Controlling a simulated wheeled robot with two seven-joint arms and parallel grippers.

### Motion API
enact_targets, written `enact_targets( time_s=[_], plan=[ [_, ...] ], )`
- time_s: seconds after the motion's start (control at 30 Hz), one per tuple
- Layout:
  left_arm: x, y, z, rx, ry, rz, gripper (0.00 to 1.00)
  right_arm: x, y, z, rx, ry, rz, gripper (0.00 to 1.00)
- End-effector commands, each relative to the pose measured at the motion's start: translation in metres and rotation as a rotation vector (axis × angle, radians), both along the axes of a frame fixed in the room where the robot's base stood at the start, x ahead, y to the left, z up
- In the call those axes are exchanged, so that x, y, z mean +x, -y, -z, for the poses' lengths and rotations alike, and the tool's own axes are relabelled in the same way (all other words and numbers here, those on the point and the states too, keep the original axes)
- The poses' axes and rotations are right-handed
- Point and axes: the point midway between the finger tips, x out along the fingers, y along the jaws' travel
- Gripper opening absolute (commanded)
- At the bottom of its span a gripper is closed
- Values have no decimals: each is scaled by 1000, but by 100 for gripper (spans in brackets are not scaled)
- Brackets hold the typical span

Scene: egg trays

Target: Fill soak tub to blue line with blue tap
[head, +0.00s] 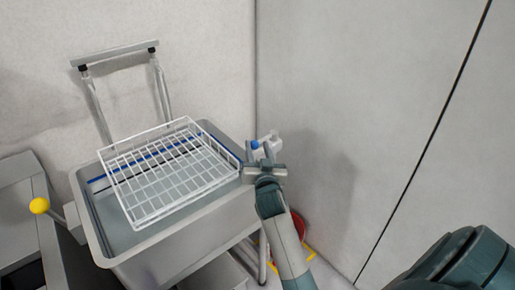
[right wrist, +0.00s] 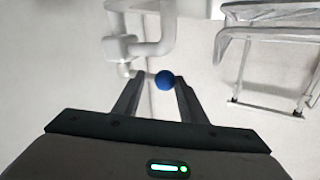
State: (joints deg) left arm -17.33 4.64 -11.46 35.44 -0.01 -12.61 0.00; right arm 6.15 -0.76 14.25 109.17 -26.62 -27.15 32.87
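The soak tub (head: 181,250) is a grey metal basin with a blue line (head: 98,179) along its inner wall. A white wire basket (head: 137,222) sits over it and hides part of the inside. I cannot tell the water level. The blue tap's round blue knob (head: 255,145) is at the tub's right back corner, by a white fitting (head: 270,139). My right gripper (head: 258,154) is just at the knob. In the right wrist view the blue knob (right wrist: 164,80) shows between the tips of my open fingers (right wrist: 159,84), with a gap on the left side. My left gripper is not in view.
A yellow ball knob (head: 39,205) stands at the left beside another metal unit. A metal frame (head: 119,55) rises behind the tub. A red round object (head: 299,224) and yellow floor marking lie under my right arm. Walls close off the back and right.

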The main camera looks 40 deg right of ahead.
Motion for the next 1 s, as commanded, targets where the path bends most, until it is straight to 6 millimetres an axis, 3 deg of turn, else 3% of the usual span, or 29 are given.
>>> enact_targets(
  time_s=[0.57, 1.0],
  plan=[
    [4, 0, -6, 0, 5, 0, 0, -2, 2, -5, -7, 5, -32, 0],
    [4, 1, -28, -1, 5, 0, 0, -18, 13, -7, -13, 3, -214, 0]
  ],
)
